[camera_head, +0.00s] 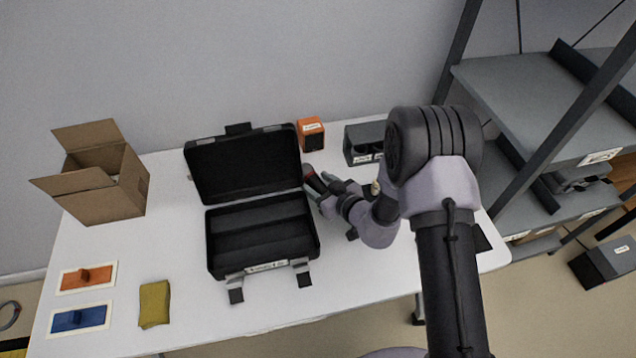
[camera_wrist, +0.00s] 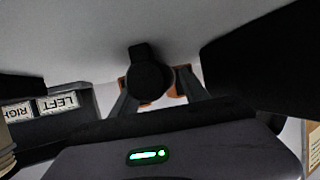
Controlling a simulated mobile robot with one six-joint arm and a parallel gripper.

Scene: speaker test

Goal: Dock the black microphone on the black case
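The black case (camera_head: 213,245) stands open on the white table, its lid (camera_head: 240,165) raised at the back and its dark inside looking empty. My gripper (camera_head: 320,186) is just right of the case, by the lid's lower right corner. In the wrist view my gripper's fingers (camera_wrist: 160,88) close around a rounded black object with a narrower end, which looks like the black microphone (camera_wrist: 148,75). In the head view only a small dark and red piece shows at the fingertips. The case lid (camera_wrist: 262,60) seems to fill the wrist view's right side.
An orange box (camera_head: 311,136) and a grey bin (camera_head: 362,132) with LEFT and RIGHT labels stand behind my gripper. A cardboard box (camera_head: 115,190), orange plate (camera_head: 86,277), blue plate (camera_head: 80,319) and olive cloth (camera_head: 154,304) lie left. A shelf rack (camera_head: 530,90) stands right.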

